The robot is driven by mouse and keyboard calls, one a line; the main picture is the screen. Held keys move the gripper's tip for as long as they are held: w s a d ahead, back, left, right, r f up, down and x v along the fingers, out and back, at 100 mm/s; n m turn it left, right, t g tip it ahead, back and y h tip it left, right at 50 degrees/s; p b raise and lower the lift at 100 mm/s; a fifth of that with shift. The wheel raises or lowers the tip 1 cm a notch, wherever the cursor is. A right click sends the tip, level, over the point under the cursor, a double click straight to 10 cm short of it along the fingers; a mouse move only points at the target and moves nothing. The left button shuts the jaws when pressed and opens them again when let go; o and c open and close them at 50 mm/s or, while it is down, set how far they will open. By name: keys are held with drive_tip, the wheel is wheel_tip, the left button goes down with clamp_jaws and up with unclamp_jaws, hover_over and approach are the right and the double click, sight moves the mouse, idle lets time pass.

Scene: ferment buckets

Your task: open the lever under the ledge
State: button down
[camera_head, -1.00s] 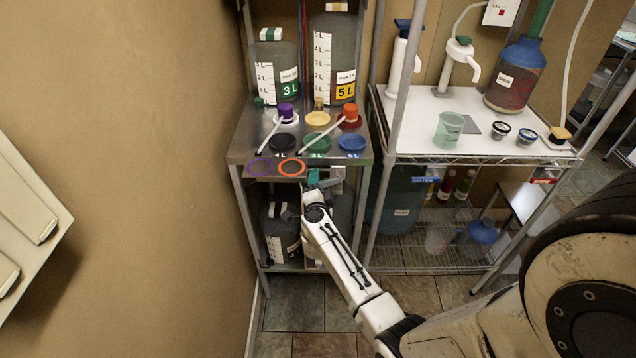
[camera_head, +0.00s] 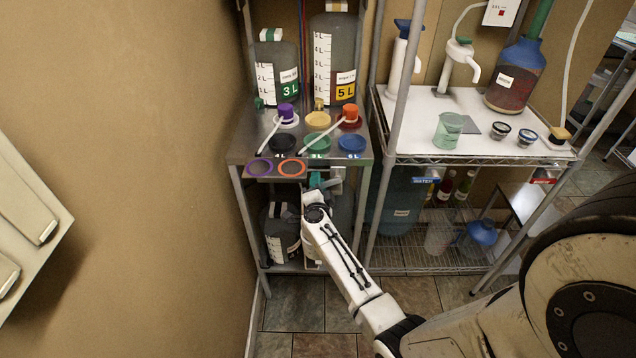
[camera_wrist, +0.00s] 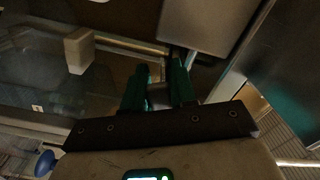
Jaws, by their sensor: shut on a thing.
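My gripper (camera_head: 318,182) is just under the front ledge of the metal table (camera_head: 240,150), in front of the lower shelf space. In the wrist view its two dark green fingers (camera_wrist: 158,85) are shut on a small grey piece, the lever (camera_wrist: 158,98), which shows only partly between them. In the head view the lever is mostly hidden by my gripper and the ledge. A grey fitting (camera_head: 338,174) sits just right of my fingers under the ledge.
A dark labelled bucket (camera_head: 281,235) stands below, left of my arm. A wire rack (camera_head: 410,255) stands at right, a wall (camera_head: 160,150) at left.

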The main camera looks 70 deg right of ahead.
drive_tip(key=shift+n, duration=0.3)
drive_tip(key=n+p, duration=0.1)
drive_tip(key=s+f+n, duration=0.1)
drive_tip(key=f+n+p, duration=0.1)
drive_tip(key=n, duration=0.1)
drive_tip(key=shift+s+d+p, duration=0.2)
drive_tip(key=shift+d+p, duration=0.05)
drive_tip(key=shift+p, duration=0.05)
drive_tip(key=shift+s+d+f+n+p, duration=0.2)
drive_tip(key=shift+s+n, duration=0.1)
drive_tip(key=shift+n, duration=0.45)
drive_tip(key=shift+s+d+f+n+p, duration=0.1)
drive_tip(key=shift+s+f+n+p, duration=0.2)
drive_tip(key=shift+n, duration=0.4)
drive_tip(key=shift+s+d+f+n+p, duration=0.1)
drive_tip(key=shift+s+n, duration=0.25)
drive_tip(key=shift+n, duration=0.4)
drive_tip(key=shift+s, duration=0.1)
drive_tip(key=c, duration=1)
unclamp_jaws()
drive_tip(key=p+v, duration=0.3)
drive_tip(key=v, duration=0.7)
drive_tip(key=shift+s+a, duration=0.15)
drive_tip(key=shift+a, duration=0.2)
drive_tip(key=shift+f, duration=0.1)
